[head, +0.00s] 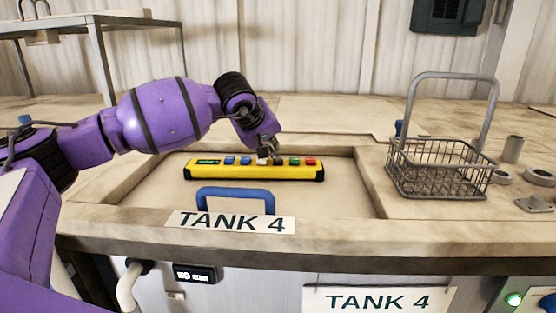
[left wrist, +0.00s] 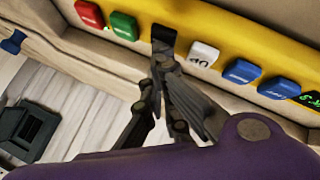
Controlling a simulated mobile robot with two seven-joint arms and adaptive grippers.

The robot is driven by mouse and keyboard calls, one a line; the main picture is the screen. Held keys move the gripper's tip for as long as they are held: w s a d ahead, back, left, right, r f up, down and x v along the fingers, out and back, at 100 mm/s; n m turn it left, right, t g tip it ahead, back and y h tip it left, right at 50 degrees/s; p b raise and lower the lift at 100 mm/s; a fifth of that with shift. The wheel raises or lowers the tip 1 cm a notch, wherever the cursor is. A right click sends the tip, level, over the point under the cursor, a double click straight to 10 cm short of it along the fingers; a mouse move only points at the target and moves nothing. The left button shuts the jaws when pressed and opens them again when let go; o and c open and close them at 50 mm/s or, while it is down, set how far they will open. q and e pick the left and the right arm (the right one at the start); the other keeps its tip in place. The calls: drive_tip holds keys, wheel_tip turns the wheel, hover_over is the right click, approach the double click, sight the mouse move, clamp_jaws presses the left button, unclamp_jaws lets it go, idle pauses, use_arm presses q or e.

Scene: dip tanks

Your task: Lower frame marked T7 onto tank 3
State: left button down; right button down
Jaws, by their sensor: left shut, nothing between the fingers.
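A yellow control box (head: 230,173) lies across the recessed lid of a tank labelled TANK 4 (head: 235,222). It has a small display, blue, white, black, green and red buttons. My left gripper (head: 269,153) is shut and empty, just above the box near the white and black buttons. In the left wrist view its closed fingertips (left wrist: 163,62) lie close to the black button (left wrist: 163,38); I cannot tell whether they touch it. No frame marked T7 and no tank 3 label show in these views. My right gripper is not in view.
A wire basket (head: 436,182) with a tall grey handle stands right of the lid. Grey cylinders and rings (head: 513,149) sit beside it. A blue handle (head: 235,194) is in front of the box. A metal table (head: 95,25) stands back left.

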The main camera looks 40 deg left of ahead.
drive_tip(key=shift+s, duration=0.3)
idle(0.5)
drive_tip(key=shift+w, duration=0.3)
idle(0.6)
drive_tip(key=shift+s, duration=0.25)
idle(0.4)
use_arm(q)
drive_tip(key=shift+r, duration=0.4)
drive_tip(key=shift+r+p, duration=0.5)
drive_tip(key=shift+p, duration=0.05)
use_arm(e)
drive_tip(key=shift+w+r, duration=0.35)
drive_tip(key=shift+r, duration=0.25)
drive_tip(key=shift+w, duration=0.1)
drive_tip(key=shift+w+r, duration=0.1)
